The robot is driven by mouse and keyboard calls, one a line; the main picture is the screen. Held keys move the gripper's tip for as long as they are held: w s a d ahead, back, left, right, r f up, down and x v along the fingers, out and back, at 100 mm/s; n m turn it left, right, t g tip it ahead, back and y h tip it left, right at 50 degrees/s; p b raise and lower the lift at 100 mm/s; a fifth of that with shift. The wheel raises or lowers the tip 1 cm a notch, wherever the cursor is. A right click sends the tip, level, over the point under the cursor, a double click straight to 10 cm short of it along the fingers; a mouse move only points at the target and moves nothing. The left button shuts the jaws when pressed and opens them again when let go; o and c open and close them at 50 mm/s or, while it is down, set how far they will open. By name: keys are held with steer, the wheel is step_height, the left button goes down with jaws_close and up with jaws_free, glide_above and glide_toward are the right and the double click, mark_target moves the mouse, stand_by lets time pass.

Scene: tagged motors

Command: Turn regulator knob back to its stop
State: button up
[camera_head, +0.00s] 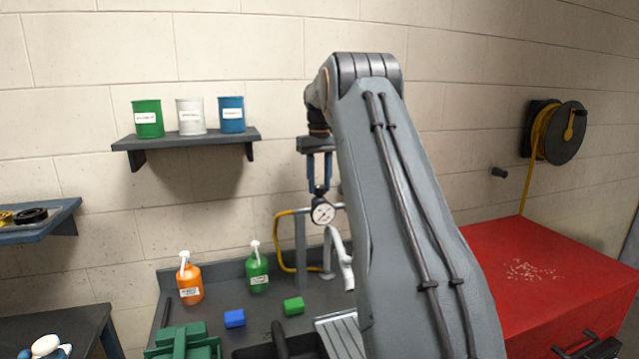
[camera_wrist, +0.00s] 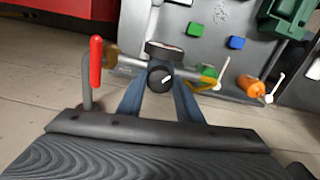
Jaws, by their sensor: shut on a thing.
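The regulator knob (camera_wrist: 160,79) is round and black with a white pointer mark on its face, slanting up to the right in the wrist view. My gripper (camera_wrist: 159,92) has its two blue fingers on either side of the knob, shut on it. In the head view my gripper (camera_head: 320,177) points straight down onto the regulator from above. The knob is mostly hidden there between the fingertips. The regulator's round white gauge (camera_head: 322,213) sits just below the fingers, and its edge (camera_wrist: 165,48) shows beyond the knob in the wrist view.
A red lever handle (camera_wrist: 95,62) stands beside the regulator in the wrist view. Orange (camera_head: 190,279) and green (camera_head: 258,269) pump bottles, blue (camera_head: 234,318) and green (camera_head: 293,305) blocks are on the grey bench. A shelf (camera_head: 186,138) with three cans is on the wall.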

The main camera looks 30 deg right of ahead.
mark_target(320, 186)
steer(key=n, duration=0.6)
steer(key=shift+r, duration=0.1)
steer(key=shift+n, duration=0.4)
steer(key=o, duration=1)
steer(key=shift+o, duration=0.2)
steer(key=shift+r+b, duration=1.45)
steer(key=shift+r, duration=2.45)
